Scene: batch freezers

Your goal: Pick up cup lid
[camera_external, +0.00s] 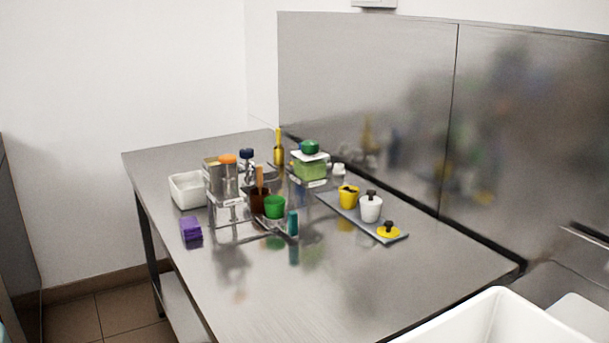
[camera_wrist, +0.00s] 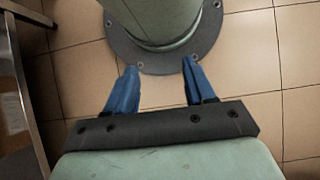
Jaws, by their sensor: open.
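A low yellow disc with a black knob, looking like a cup lid (camera_external: 389,232), lies at the near end of a flat grey tray (camera_external: 330,204) on the steel table. Beside it on the tray stand a white cup (camera_external: 371,209) with a black knob on top and a yellow cup (camera_external: 348,200) with something dark at its top. My gripper (camera_wrist: 160,66) shows only in the wrist view. Its two blue fingers are apart with nothing between them, above the tiled floor and my base. It is away from the lid, and no lid shows in the wrist view.
The steel table (camera_external: 350,290) is bare at its near right part. Left of the tray stand a green cup (camera_external: 275,207), a clear rack, a purple block (camera_external: 191,229) and a white bin (camera_external: 187,190). A steel wall panel (camera_external: 370,100) runs behind. A white basin (camera_external: 490,318) is at lower right.

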